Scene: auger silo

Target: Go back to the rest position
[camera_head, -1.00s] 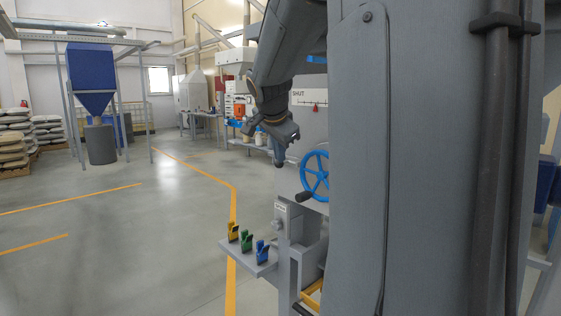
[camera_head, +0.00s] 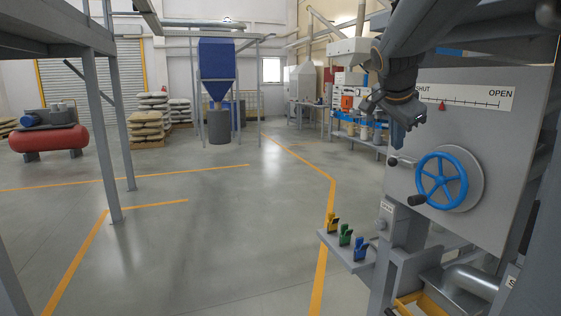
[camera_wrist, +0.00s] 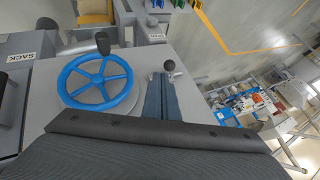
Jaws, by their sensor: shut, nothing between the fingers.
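My gripper (camera_head: 408,122) shows in the head view in front of the upper left of the grey machine panel. Its fingers point downward and are closed together with nothing between them. In the wrist view my gripper's fingers (camera_wrist: 162,97) lie side by side, with a small dark ball knob (camera_wrist: 169,66) just beyond their tips. The blue handwheel (camera_head: 441,180) on the panel stands to the right of and below my gripper in the head view, apart from it. It also shows in the wrist view (camera_wrist: 92,82). The rest of my arm rises to the upper right.
A scale marked SHUT to OPEN (camera_head: 465,96) has its red pointer near SHUT. Yellow, green and blue clips stand on a small shelf (camera_head: 348,252) at lower left of the machine. A red compressor (camera_head: 48,137) is at far left. The floor between is clear.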

